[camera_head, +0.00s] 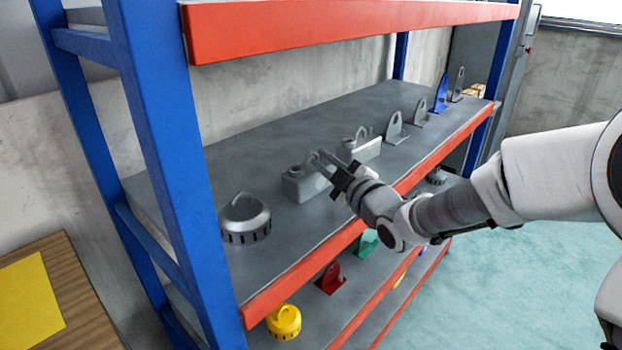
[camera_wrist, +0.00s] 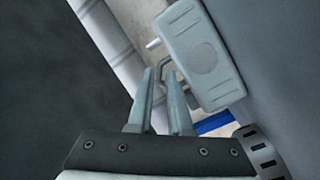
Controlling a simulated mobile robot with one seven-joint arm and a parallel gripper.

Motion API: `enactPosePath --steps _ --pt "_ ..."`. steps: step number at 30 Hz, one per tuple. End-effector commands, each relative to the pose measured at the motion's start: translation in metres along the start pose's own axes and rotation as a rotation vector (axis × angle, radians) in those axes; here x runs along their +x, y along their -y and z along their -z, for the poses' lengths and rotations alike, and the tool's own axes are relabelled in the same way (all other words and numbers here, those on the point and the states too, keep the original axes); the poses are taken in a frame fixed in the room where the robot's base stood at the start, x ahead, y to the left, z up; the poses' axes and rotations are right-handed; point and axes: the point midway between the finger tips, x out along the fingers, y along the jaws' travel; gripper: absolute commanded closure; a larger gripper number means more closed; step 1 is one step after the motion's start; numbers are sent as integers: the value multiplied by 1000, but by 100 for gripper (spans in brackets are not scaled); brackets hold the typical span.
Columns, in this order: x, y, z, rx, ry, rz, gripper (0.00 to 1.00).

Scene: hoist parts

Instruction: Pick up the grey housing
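Two grey parts could be the grey housing, and I cannot tell which is meant. One is a grey block with a raised knob (camera_head: 305,184), lying on the middle shelf. The other is a grey slotted dome with a loop on top (camera_head: 246,219), standing upright to its left. My gripper (camera_head: 316,160) is above the block's right end, partly covering it. In the wrist view my gripper (camera_wrist: 160,75) shows two fingers apart with no part held. A grey block with a bent rod (camera_wrist: 202,55) is just beyond the fingertips; contact is unclear.
The middle shelf (camera_head: 285,245) has an orange front edge. Another grey block with a loop (camera_head: 363,147) and several upright brackets (camera_head: 395,128) stand to the right. The upper shelf beam (camera_head: 340,25) is overhead. A blue post (camera_head: 165,150) rises at left.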

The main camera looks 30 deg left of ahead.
Motion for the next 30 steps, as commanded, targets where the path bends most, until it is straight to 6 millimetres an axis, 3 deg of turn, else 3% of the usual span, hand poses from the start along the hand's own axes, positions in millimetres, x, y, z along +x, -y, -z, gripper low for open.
enactPosePath --steps 3,9,16,20,30 --pt "19 0 2 1 -2 0 83" --pt "37 0 2 1 0 0 83" --pt "38 -1 2 0 1 0 83" --pt "38 -1 2 0 1 0 100" --pt "38 -1 2 0 1 0 100"
